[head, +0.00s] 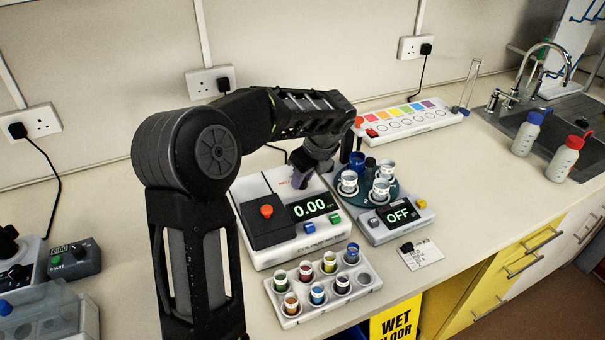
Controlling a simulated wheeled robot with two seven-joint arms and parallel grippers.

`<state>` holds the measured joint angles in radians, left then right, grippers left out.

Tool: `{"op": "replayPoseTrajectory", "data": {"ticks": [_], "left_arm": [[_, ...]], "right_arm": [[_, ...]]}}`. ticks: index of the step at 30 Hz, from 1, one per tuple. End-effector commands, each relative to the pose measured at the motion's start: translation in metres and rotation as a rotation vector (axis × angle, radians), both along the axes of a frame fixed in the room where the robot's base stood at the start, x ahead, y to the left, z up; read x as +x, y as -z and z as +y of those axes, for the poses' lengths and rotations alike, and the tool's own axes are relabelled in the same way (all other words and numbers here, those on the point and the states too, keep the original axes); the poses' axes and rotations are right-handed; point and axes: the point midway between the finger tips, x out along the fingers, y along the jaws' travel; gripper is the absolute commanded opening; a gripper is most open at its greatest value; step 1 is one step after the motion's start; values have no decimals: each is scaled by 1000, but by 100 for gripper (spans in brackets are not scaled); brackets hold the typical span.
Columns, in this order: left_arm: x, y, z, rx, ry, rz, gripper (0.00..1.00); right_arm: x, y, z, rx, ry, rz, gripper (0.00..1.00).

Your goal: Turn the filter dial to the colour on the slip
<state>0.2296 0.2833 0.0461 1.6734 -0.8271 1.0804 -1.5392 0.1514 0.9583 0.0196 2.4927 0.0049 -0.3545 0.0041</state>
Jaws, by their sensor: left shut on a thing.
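A white colorimeter (292,245) with a black lid, an orange knob (267,211) and a green display reading 0.00 (309,208) stands mid-bench. My left gripper (301,178) reaches down from above to the top of this instrument, behind the display. It is shut, apparently on the filter dial, which the fingers and arm mostly hide; I cannot tell its colour setting. A small white slip (424,257) with a black clip lies on the bench to the right; its print is too small to read. My right gripper is out of view.
A rack of coloured vials (327,292) stands in front of the colorimeter. A carousel device reading OFF (397,216) holds several white cups to its right. A colour-strip panel (410,117) is behind. Sink and bottles are far right.

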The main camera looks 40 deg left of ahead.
Motion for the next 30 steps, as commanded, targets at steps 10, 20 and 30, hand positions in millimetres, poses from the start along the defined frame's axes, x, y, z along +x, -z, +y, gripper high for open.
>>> {"op": "replayPoseTrajectory", "data": {"ticks": [10,20,30], "left_arm": [[2,-2,-1,1,-213,-2,0],[2,-1,0,0,-268,-3,0],[2,-1,0,-1,-268,-2,31]], "right_arm": [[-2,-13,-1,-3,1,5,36],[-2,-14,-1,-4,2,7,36],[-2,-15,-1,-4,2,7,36]]}}
